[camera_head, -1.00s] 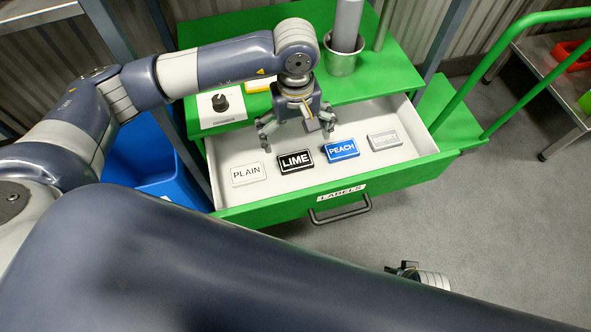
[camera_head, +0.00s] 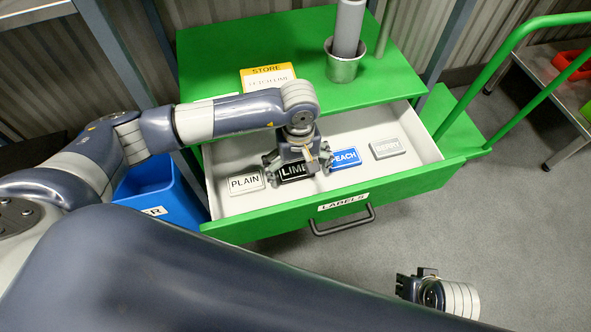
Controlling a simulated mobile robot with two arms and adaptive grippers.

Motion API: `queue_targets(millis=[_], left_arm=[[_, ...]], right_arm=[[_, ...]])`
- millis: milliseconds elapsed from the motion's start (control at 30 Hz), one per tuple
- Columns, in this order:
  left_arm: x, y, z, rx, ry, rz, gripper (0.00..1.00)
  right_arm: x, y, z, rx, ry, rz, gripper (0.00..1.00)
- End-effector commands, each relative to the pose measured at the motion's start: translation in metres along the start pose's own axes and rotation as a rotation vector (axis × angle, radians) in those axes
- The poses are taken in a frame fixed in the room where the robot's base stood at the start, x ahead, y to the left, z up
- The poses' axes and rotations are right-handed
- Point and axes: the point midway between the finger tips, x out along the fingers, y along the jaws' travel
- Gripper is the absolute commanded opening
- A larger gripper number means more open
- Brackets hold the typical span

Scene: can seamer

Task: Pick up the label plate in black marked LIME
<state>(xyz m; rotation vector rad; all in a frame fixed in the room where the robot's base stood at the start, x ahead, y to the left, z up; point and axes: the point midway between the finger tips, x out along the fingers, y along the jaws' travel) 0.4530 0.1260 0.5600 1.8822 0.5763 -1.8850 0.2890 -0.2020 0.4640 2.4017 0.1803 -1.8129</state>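The black label plate marked LIME (camera_head: 293,172) lies flat in the open drawer (camera_head: 240,203), between the white PLAIN plate (camera_head: 245,183) and the blue PEACH plate (camera_head: 345,158). My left gripper (camera_head: 299,170) is directly over it, pointing down, with its fingers spread to either side of the plate. The gripper covers the plate's upper part and the left edge of the PEACH plate. I cannot tell whether the fingers touch the LIME plate. My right gripper (camera_head: 408,287) is at the lower right, away from the drawer; its fingers are too hidden to read.
A grey BERRY plate (camera_head: 388,148) lies at the drawer's right. Above the drawer is a green top (camera_head: 250,50) with a STORE / FETCH LIME card (camera_head: 267,78) and a metal cup (camera_head: 342,68). A blue bin (camera_head: 150,190) stands left. Green rails (camera_head: 500,65) are at right.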

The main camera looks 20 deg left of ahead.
Motion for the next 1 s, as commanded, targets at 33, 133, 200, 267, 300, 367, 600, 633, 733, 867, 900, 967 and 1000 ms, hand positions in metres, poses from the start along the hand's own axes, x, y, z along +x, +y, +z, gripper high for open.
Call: queue_targets(millis=[33, 133, 200, 267, 300, 367, 600, 633, 733, 867, 900, 967, 1000], left_arm=[[0.0064, -0.0003, -0.0001, -0.002, -0.001, -0.001, 0.98], [0.0115, 0.0000, -0.0004, -0.001, 0.001, 0.001, 0.98], [0.0120, 0.0001, -0.0005, -0.001, 0.001, 0.001, 0.98], [0.0117, 0.0001, -0.0006, -0.001, 0.002, 0.001, 0.98], [0.0116, 0.0001, -0.0006, -0.001, 0.002, 0.001, 0.98], [0.0115, 0.0000, -0.0005, -0.001, 0.001, 0.001, 0.96], [0.0113, 0.0000, -0.0005, -0.001, 0.001, 0.001, 0.62], [0.0113, 0.0000, -0.0005, -0.001, 0.001, 0.001, 0.62], [0.0113, 0.0000, -0.0006, -0.001, 0.001, 0.001, 0.62], [0.0112, 0.0000, -0.0006, -0.001, 0.001, 0.001, 0.62], [0.0109, 0.0000, -0.0007, -0.001, 0.001, 0.001, 0.62], [0.0085, 0.0002, -0.0009, -0.001, 0.002, 0.002, 0.62], [0.0051, 0.0004, -0.0011, 0.000, 0.002, 0.002, 0.62]], right_arm=[[-0.0022, 0.0002, -0.0005, 0.000, 0.003, 0.000, 0.19], [-0.0056, 0.0003, -0.0007, 0.000, 0.002, 0.001, 0.19], [-0.0064, 0.0004, -0.0008, 0.001, 0.003, 0.001, 0.19], [-0.0064, 0.0004, -0.0008, 0.001, 0.002, 0.001, 0.19], [-0.0063, 0.0004, -0.0008, 0.001, 0.002, 0.001, 0.19], [-0.0062, 0.0004, -0.0008, 0.001, 0.002, 0.001, 0.19], [-0.0061, 0.0005, -0.0008, 0.001, 0.002, 0.001, 0.19], [-0.0062, 0.0005, -0.0008, 0.001, 0.002, 0.001, 0.19], [-0.0062, 0.0006, -0.0008, 0.001, 0.002, 0.001, 0.19], [-0.0061, 0.0006, -0.0008, 0.001, 0.002, 0.001, 0.19], [-0.0062, 0.0006, -0.0008, 0.001, 0.003, 0.001, 0.19], [-0.0067, 0.0006, -0.0011, 0.001, 0.003, 0.001, 0.19], [-0.0071, 0.0006, -0.0017, 0.001, 0.005, 0.001, 0.19]])
